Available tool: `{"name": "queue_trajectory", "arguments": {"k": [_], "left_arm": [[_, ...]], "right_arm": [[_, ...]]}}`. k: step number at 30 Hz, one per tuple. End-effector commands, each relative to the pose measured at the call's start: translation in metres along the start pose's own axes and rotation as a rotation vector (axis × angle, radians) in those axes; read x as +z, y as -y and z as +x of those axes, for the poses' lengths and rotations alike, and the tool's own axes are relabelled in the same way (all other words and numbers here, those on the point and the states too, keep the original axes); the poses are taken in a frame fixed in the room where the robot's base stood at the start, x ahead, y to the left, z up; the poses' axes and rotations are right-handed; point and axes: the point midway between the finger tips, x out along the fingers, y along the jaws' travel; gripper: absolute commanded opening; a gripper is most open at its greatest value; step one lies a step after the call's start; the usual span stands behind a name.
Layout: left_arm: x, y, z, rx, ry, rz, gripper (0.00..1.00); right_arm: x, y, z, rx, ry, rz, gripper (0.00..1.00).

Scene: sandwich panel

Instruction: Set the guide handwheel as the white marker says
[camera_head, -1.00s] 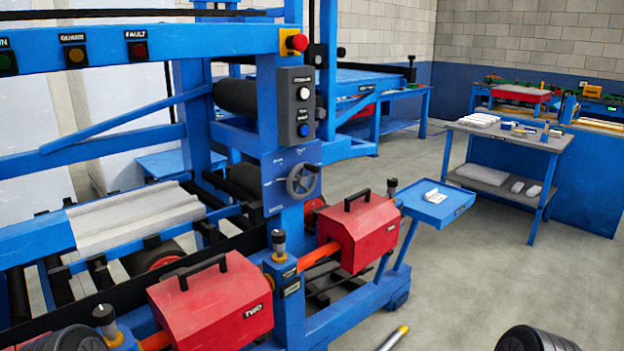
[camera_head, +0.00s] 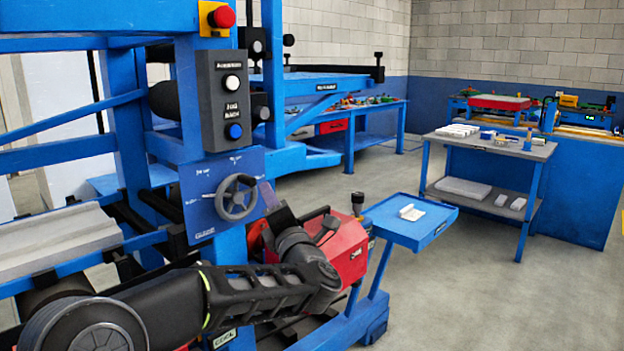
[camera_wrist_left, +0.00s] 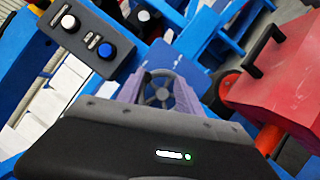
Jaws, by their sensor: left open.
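The guide handwheel (camera_head: 236,198) is a dark grey spoked wheel on a blue panel plate (camera_head: 205,218) of the machine. Small white marks and lettering surround it, too small to read; I cannot tell which is the marker. My left gripper (camera_head: 267,196) reaches up from below, just right of the wheel. In the left wrist view, my open purple-grey fingers (camera_wrist_left: 158,95) frame the handwheel (camera_wrist_left: 158,88), which shows ahead between them. I cannot tell whether they touch its rim. My right gripper is not in view.
A control box (camera_head: 224,98) with a white and a blue button hangs above the plate, with a red emergency button (camera_head: 222,16) higher up. A red housing (camera_head: 335,250) stands behind my left arm. A blue side tray (camera_head: 425,232) holds a small pale item. Open floor lies to the right.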

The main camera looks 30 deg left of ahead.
Motion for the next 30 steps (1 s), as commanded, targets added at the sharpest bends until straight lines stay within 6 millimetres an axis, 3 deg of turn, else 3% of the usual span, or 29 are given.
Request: {"name": "queue_trajectory", "arguments": {"k": [5, 20, 30], "left_arm": [[-0.023, -0.017, 0.002, 0.069, -0.096, -0.159, 0.42], [-0.024, -0.018, 0.004, 0.077, -0.097, -0.2, 0.42], [-0.029, -0.021, 0.046, 0.077, -0.098, -0.199, 0.42]], "right_arm": [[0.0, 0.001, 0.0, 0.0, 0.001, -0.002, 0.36], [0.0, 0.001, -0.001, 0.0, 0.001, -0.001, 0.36], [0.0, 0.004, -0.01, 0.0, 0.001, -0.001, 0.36]]}}
